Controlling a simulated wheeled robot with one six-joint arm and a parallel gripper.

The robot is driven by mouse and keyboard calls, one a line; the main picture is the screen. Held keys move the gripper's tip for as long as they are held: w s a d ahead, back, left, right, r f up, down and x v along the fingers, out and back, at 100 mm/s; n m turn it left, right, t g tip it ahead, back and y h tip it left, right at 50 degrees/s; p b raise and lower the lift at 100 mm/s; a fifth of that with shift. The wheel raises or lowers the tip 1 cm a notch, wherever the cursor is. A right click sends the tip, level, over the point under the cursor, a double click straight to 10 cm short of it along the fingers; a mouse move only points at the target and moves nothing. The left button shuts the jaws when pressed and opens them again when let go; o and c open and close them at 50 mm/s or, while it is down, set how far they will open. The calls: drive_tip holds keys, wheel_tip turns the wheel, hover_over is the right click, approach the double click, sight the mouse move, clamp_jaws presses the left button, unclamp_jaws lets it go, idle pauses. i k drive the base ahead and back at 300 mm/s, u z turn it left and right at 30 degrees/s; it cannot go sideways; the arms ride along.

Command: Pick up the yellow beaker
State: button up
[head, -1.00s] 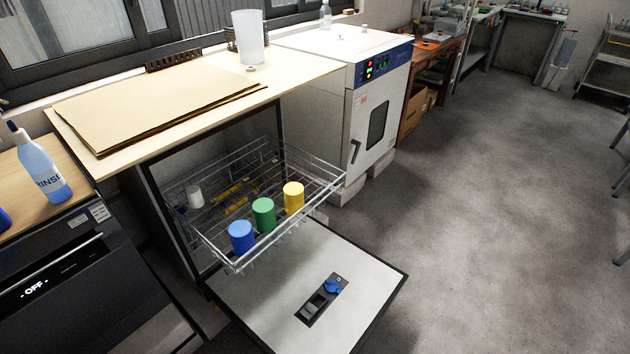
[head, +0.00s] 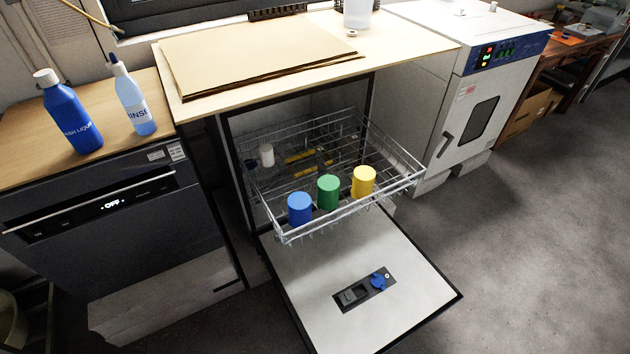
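The yellow beaker (head: 363,182) stands upside down or closed-side up on the pulled-out wire rack (head: 412,184) of an open dishwasher. It is the rightmost of three coloured beakers in a row near the rack's front edge. The green beaker (head: 328,194) stands just to its left, and the blue beaker (head: 299,209) stands left of the green one. My gripper is not in view.
The dishwasher door (head: 420,291) is folded down below the rack. A wooden counter (head: 400,55) lies above. A white drying oven (head: 474,110) stands at right, a second dark machine (head: 120,240) at left. Grey floor (head: 530,240) is clear at right.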

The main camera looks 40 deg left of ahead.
sight(364, 176)
drive_tip(key=u, duration=1.35)
drive_tip(key=i, duration=1)
